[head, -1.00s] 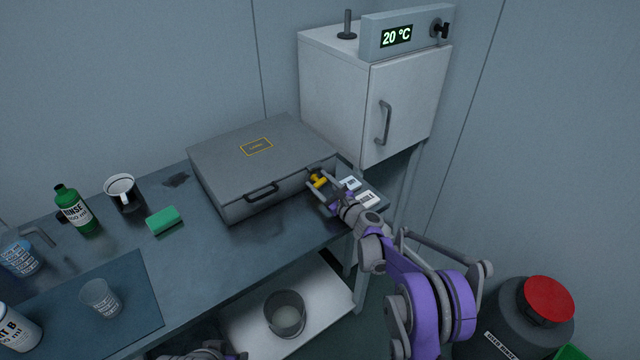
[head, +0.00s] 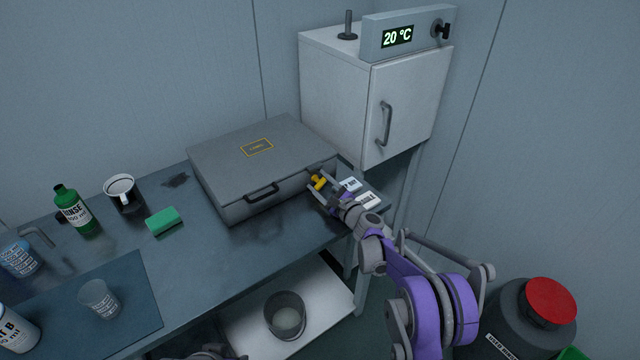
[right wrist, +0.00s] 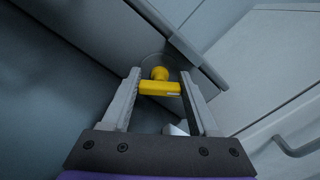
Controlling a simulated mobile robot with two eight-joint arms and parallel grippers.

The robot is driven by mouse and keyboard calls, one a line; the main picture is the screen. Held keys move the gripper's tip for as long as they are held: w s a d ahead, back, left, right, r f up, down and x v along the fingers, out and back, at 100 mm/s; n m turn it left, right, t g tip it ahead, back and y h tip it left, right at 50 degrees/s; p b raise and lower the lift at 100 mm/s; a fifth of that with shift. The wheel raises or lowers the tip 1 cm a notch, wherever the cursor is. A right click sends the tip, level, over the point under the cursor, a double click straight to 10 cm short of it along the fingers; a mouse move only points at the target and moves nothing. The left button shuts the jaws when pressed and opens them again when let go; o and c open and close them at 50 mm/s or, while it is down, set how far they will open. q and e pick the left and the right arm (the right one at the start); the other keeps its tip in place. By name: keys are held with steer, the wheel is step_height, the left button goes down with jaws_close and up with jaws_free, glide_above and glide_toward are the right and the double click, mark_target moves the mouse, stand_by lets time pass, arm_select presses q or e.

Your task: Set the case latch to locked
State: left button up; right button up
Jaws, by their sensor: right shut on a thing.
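The grey case (head: 240,165) lies closed on the bench, with a dark handle (head: 262,191) on its front. The yellow case latch (head: 319,182) is on the case's front face, right of the handle. My right gripper (head: 318,187) is at the latch with a finger on either side of it. In the right wrist view the gripper (right wrist: 160,90) is shut on the bar of the yellow latch (right wrist: 160,88), which lies nearly crosswise between the fingers. I cannot read a lock marking. My left gripper cannot be made out; only a grey part of mine shows at the bottom edge.
A white cabinet (head: 345,95) reading 20 °C stands behind. Bench space before the case is clear.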

steer(key=o, duration=1.4)
steer(key=b+v, duration=0.1)
steer(key=v, duration=1)
